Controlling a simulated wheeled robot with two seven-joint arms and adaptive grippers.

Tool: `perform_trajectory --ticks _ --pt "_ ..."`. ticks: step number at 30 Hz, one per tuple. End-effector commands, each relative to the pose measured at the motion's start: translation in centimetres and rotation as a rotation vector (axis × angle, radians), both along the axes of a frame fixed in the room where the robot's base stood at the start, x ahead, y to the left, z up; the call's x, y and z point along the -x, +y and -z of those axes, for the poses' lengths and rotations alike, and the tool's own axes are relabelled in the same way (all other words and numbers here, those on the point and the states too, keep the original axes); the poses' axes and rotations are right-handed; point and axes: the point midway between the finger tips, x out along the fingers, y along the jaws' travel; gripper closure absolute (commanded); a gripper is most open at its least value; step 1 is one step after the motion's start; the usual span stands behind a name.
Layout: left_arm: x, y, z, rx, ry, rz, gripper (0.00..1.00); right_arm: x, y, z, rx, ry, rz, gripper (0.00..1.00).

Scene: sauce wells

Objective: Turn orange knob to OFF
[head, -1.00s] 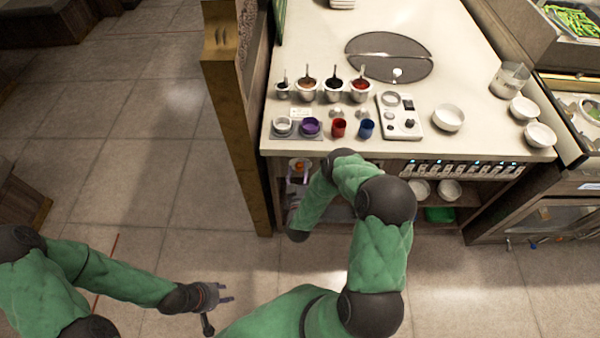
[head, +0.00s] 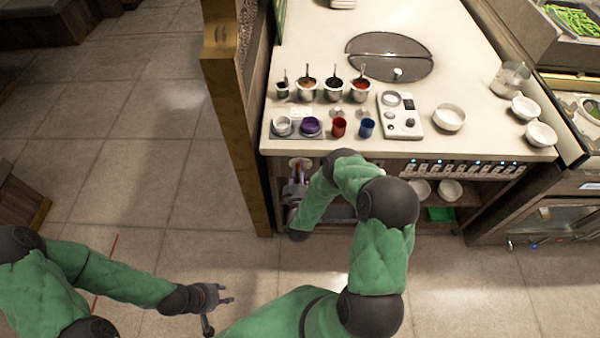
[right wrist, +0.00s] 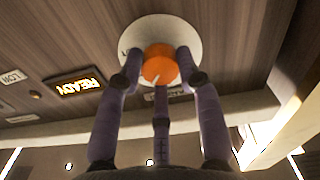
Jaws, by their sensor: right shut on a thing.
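The orange knob (right wrist: 160,64) sits on a round white dial plate (right wrist: 152,34) on a brown wood panel in the right wrist view. A small pale pointer mark shows on its lower edge. The three fingers of my right gripper (right wrist: 160,82) are closed around the knob. Labels beside the dial are partly hidden by the fingers, and I cannot read OFF. In the head view my right gripper (head: 297,185) is at the counter's front left, below the top, and the knob is hidden there. My left gripper (head: 222,297) is open and empty over the floor.
A lit READY display (right wrist: 77,86) and a HOT label (right wrist: 13,77) are left of the dial. The countertop (head: 460,75) above holds sauce pots, cups, a control box (head: 400,116) and bowls. A wooden post (head: 237,130) stands close left of my right gripper.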

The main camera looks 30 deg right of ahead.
Motion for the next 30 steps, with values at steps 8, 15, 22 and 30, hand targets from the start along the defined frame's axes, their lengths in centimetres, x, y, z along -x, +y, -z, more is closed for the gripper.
perform_trajectory --ticks 8,15,22,30 --pt "0.0 0.0 0.7 0.0 0.0 0.0 0.6 0.3 0.0 0.5 0.219 0.149 0.001 0.97" --pt "0.0 0.0 1.1 0.0 0.0 0.0 0.6 0.4 0.0 0.5 0.397 0.261 0.0 0.97" --pt "0.0 0.0 1.3 0.0 0.0 0.0 0.6 0.4 0.0 0.5 0.53 0.344 0.0 0.97" --pt "0.0 0.0 1.5 0.0 0.0 0.0 0.6 0.5 0.0 0.5 0.617 0.399 -0.001 0.97"
